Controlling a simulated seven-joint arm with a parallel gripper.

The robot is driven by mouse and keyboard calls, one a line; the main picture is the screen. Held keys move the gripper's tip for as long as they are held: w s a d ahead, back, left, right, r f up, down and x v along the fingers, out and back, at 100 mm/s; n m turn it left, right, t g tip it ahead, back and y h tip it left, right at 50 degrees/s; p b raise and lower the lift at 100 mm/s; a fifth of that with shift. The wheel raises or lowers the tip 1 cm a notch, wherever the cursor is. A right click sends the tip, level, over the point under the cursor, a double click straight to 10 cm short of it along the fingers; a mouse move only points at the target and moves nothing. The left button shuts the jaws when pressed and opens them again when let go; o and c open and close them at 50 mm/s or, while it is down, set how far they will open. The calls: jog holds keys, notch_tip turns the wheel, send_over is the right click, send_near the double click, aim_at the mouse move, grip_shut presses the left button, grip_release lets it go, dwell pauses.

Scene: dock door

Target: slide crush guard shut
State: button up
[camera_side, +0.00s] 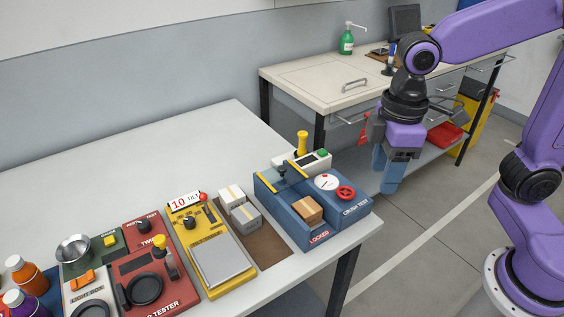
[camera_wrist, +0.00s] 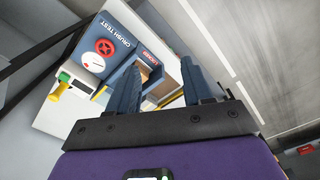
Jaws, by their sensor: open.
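The blue crush tester (camera_side: 265,204) stands near the right edge of the table, with a "CRUSH TEST" label and a red "LOCKED" label. A brown box (camera_side: 307,209) sits in its front bay. A dark knob (camera_side: 282,171) stands by the yellow strips at the back of the bay; I cannot clearly make out the guard panel's outline. The tester also shows in the wrist view (camera_wrist: 122,35), partly hidden behind my fingers. My gripper (camera_side: 387,183) hangs to the right of the tester, above the floor beyond the table edge, apart from it. It is open and empty.
The tester carries a red handwheel (camera_side: 346,193) and a white dial (camera_side: 327,182). A yellow-topped lever (camera_side: 302,145) rises behind it. Light boxes (camera_side: 246,215) and a yellow scale (camera_side: 218,260) stand to its left. A drawer desk (camera_side: 335,90) is behind.

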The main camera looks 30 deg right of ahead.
jog(key=w+a+r+m, duration=0.1)
jog(key=w+a+r, duration=0.15)
jog(key=w, duration=0.45)
jog(key=w+a+r, duration=0.1)
jog(key=w+a, duration=0.2)
jog(key=w, duration=0.4)
jog(key=m, duration=0.1)
send_over(282, 168)
notch_tip(282, 168, down, 16)
jog(key=shift+w+d, duration=0.1)
grip_shut()
